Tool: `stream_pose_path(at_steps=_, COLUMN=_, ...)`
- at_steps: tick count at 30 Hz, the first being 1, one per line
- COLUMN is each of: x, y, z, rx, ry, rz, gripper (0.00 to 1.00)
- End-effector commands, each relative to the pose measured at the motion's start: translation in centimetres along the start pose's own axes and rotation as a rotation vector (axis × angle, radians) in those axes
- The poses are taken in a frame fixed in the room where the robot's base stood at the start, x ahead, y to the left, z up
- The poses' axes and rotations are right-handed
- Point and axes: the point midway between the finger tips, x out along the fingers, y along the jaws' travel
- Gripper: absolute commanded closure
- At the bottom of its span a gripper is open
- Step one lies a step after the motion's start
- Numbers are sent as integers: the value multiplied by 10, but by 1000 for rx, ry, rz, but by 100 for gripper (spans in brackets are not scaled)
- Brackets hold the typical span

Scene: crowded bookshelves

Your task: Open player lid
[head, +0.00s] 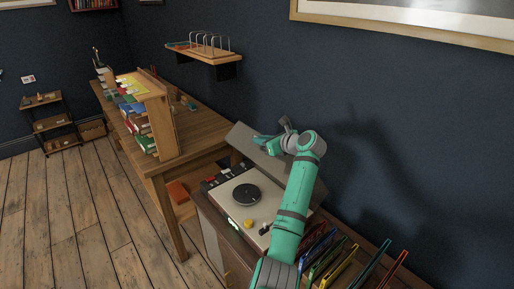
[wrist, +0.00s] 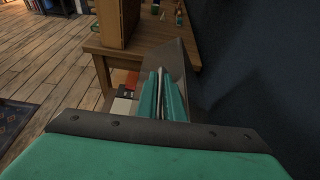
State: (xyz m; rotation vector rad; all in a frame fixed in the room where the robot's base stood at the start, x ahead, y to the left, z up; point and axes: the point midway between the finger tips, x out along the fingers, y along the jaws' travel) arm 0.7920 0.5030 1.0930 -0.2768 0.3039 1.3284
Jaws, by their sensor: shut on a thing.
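The record player (head: 236,205) sits on a wooden cabinet, with a black round platter (head: 246,194) on its pale deck. Its grey lid (head: 255,143) is tilted up at the back, so the deck shows. My gripper (head: 262,145) is at the lid, and my arm covers the lid's right part and the deck's right side. In the wrist view my gripper (wrist: 162,95) has its teal fingers closed on the thin edge of the lid (wrist: 172,62). A corner of the player (wrist: 122,106) shows to the left of the fingers.
A wooden desk (head: 185,145) with a book rack (head: 150,115) stands behind the player. Several coloured upright frames (head: 340,262) stand at the cabinet's right end. The dark wall (head: 400,130) is close behind the lid. A wall shelf (head: 205,54) hangs above the desk. The wooden floor (head: 70,220) at left is clear.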

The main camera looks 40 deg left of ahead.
Motion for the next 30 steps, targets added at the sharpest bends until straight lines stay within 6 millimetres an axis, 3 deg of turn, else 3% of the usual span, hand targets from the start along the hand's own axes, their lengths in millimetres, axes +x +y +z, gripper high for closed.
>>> stream_pose_path(at_steps=18, x=-4, y=-8, z=4, rx=34, ry=-1, rz=12, gripper=100)
stream_pose_path(at_steps=19, x=-4, y=-8, z=4, rx=34, ry=-1, rz=13, gripper=85)
stream_pose_path(at_steps=30, x=-9, y=-14, z=1, rx=38, ry=0, rz=5, gripper=85)
